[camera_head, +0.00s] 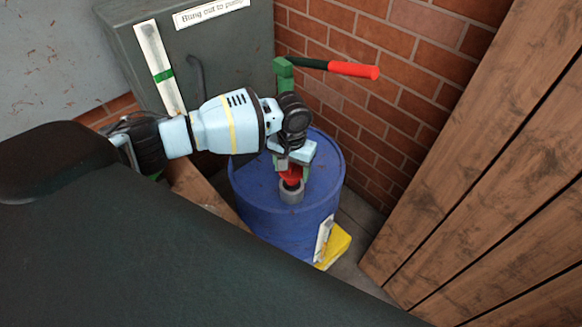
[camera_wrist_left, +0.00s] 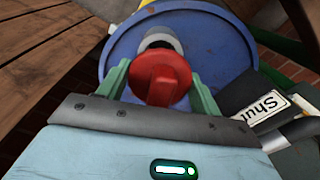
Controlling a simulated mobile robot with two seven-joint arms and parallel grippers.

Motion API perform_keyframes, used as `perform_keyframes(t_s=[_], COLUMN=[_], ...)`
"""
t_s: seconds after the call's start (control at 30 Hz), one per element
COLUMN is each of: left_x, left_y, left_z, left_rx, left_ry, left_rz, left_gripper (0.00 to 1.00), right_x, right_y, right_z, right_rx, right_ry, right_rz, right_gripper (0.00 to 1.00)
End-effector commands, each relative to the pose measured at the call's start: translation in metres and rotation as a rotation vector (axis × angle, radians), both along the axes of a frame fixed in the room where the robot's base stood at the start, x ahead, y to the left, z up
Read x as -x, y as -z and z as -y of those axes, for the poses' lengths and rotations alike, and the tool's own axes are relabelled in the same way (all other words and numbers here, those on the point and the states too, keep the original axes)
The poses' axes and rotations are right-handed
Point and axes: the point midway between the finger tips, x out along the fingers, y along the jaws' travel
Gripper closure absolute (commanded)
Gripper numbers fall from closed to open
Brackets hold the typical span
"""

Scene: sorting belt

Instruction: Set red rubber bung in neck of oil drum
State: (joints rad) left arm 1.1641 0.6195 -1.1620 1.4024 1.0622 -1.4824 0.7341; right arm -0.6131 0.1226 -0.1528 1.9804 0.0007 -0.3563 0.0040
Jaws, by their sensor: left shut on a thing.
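A blue oil drum (camera_head: 255,205) stands in the corner by the brick wall. Its short grey neck (camera_head: 291,194) rises from the top; in the left wrist view the neck (camera_wrist_left: 160,40) shows just beyond the bung. My left gripper (camera_head: 291,172) is over the drum top, shut on the red rubber bung (camera_head: 290,176). In the left wrist view the bung (camera_wrist_left: 160,78) sits between the two green fingers and hides part of the neck. The bung looks very close to the neck's mouth; I cannot tell whether they touch. My right gripper is not in view.
A red-handled lever (camera_head: 352,69) on a green mount sticks out behind my left arm. A grey cabinet (camera_head: 225,50) with a sign stands behind. A plank wall (camera_head: 480,150) is at the right. A yellow object (camera_head: 334,247) lies at the drum's foot.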

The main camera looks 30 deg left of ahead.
Motion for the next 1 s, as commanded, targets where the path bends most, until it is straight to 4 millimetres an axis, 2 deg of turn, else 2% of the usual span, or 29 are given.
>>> perform_keyframes(t_s=[0.47, 1.0], left_x=[0.000, 0.000], left_y=[0.002, 0.020], left_z=[0.000, 0.000], left_rx=[-0.001, 0.000], left_ry=[0.000, 0.001], left_rz=[-0.001, -0.001], left_gripper=[0.52, 0.52], right_x=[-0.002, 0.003], right_y=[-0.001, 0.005], right_z=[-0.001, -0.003], right_rx=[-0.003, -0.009], right_ry=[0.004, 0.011], right_rz=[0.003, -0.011], right_gripper=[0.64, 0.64])
